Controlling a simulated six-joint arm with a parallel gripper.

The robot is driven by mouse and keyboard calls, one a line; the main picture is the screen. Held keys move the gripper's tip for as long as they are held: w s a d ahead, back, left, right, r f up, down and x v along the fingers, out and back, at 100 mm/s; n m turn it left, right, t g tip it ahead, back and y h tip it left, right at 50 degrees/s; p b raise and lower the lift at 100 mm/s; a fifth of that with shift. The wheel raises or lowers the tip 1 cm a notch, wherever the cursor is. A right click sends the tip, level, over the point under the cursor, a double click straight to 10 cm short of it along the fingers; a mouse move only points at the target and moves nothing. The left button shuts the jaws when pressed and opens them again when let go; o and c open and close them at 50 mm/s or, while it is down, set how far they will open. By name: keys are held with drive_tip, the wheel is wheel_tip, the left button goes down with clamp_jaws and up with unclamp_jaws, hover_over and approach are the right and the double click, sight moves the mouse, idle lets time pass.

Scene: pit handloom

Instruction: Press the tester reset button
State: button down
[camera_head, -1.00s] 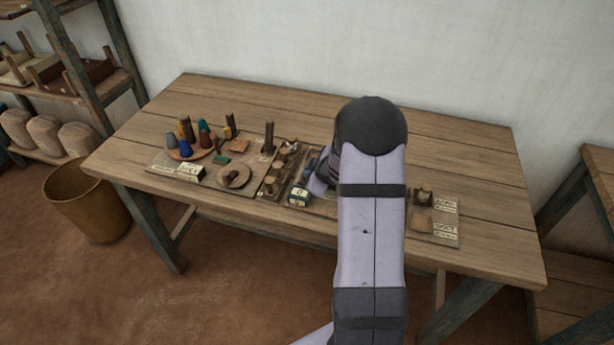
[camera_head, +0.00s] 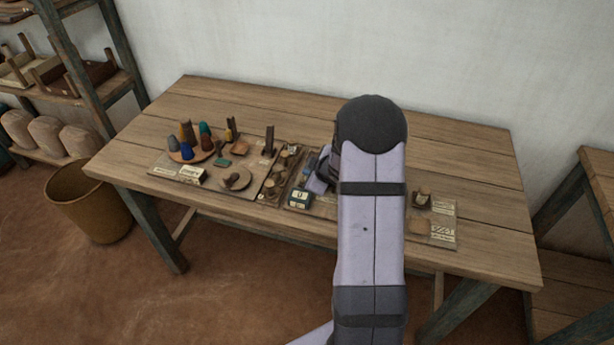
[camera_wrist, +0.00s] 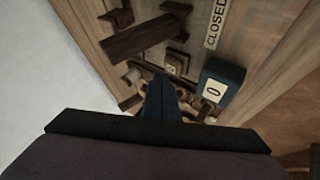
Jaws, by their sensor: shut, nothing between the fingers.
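A small dark blue box with a pale label (camera_head: 298,198) sits at the front middle of the bench. In the wrist view the blue box (camera_wrist: 222,84) shows a "0" on its pale face; I take it to be the tester. My gripper (camera_wrist: 162,92) is shut and empty, its dark blue fingers together, left of the box and apart from it in the picture. A small cream square piece (camera_wrist: 177,64) shows beyond the fingertips; I cannot tell if it is the reset button. In the head view my arm hides most of the gripper.
The wooden bench (camera_head: 270,105) carries a round tray (camera_head: 188,157) of coloured cones and a board with a round disc (camera_head: 235,178) at left. The wrist view shows a "CLOSED" label (camera_wrist: 216,22). The bench's back is clear.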

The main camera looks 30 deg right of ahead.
idle(0.3)
wheel_tip(320, 180, up, 5)
drive_tip(key=p, duration=0.5)
drive_tip(key=shift+r, duration=0.1)
idle(0.4)
drive_tip(key=s+a+r+m+g, duration=0.2)
drive_tip(key=s+a+m+g, duration=0.1)
drive_tip(key=s+a, duration=0.55)
drive_tip(key=s+a+r+m+g, duration=0.1)
drive_tip(key=s+a+m+g, duration=0.3)
drive_tip(key=s, duration=0.8)
drive_tip(key=s+a+r+m+g, duration=0.1)
drive_tip(key=s+a+r+g, duration=0.1)
drive_tip(key=s+a, duration=0.65)
wheel_tip(320, 180, down, 18)
drive_tip(key=s+d+b, duration=0.1)
drive_tip(key=b, duration=1.7)
